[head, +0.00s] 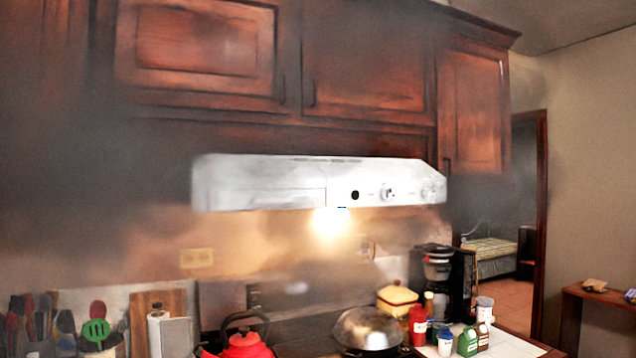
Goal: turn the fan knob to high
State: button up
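A white range hood (258,184) is mounted under the dark wood cabinets, in the middle of the head view. Its front face carries a white round knob (386,194) right of centre and a second knob (427,192) near the right end. A black round spot (355,195) sits to the left of the first knob. The labels are too small to read, so I cannot tell which knob is the fan's or its setting. A lamp (331,220) under the hood is lit. My gripper is not in this view.
Below the hood are a red kettle (246,345), a pan with a shiny lid (367,329), a black coffee maker (440,275) and several bottles (418,326). Utensils (97,333) stand at the left. The space before the hood looks clear, with smoky haze around it.

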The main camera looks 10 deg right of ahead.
aim_at(387, 193)
jog(key=u, duration=0.05)
jog(key=k, duration=0.4)
jog(key=z, duration=0.7)
jog(key=i, duration=1.55)
jog(key=u, duration=0.6)
